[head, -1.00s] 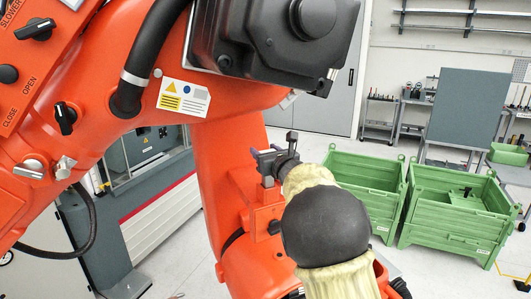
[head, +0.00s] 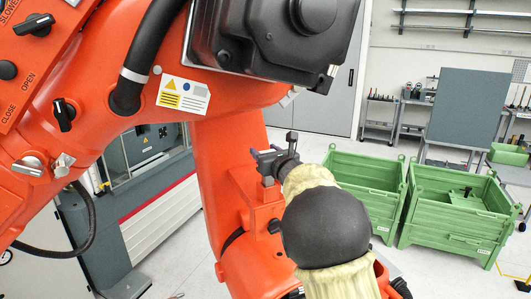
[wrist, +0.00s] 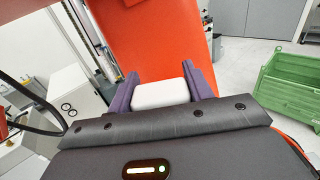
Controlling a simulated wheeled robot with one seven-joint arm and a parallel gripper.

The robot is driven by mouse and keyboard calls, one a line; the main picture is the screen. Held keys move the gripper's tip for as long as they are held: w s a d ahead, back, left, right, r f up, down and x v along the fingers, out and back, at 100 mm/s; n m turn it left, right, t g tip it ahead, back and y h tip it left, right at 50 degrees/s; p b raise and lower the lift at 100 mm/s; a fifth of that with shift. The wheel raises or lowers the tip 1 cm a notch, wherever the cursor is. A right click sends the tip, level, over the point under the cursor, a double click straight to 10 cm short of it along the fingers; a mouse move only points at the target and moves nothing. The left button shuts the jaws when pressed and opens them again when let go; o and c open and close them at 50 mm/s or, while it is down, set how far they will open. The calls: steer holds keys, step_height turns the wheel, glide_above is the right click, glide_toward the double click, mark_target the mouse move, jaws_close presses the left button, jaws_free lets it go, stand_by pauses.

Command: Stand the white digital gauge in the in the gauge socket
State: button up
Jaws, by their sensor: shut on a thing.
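In the wrist view, my gripper (wrist: 160,82) has its two purple fingers closed on the sides of a white block-shaped thing with rounded edges, which I take to be the white digital gauge (wrist: 160,95). Only one plain white face shows; any display is hidden. In the head view, my dark gripper (head: 269,160) is at the end of my pale-sleeved arm, in front of large orange machinery, and the gauge cannot be made out there. I cannot make out the gauge socket in either view.
A large orange machine arm (head: 228,150) fills the left and middle, close behind my gripper. A grey and white cabinet (head: 150,160) stands behind it. Two green crates (head: 365,180) (head: 455,220) stand on the floor at right. The floor in front of the crates is clear.

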steer(key=shift+f+b, duration=1.1)
steer(key=shift+b, duration=0.35)
stand_by(0.4)
stand_by(0.3)
steer(key=o, duration=1.2)
steer(key=shift+o, duration=0.2)
steer(key=shift+s+d+f+b, duration=0.15)
steer(key=shift+s+d+b, duration=0.2)
steer(key=shift+s+b, duration=0.2)
steer(key=b+v, duration=0.7)
steer(key=v, duration=0.9)
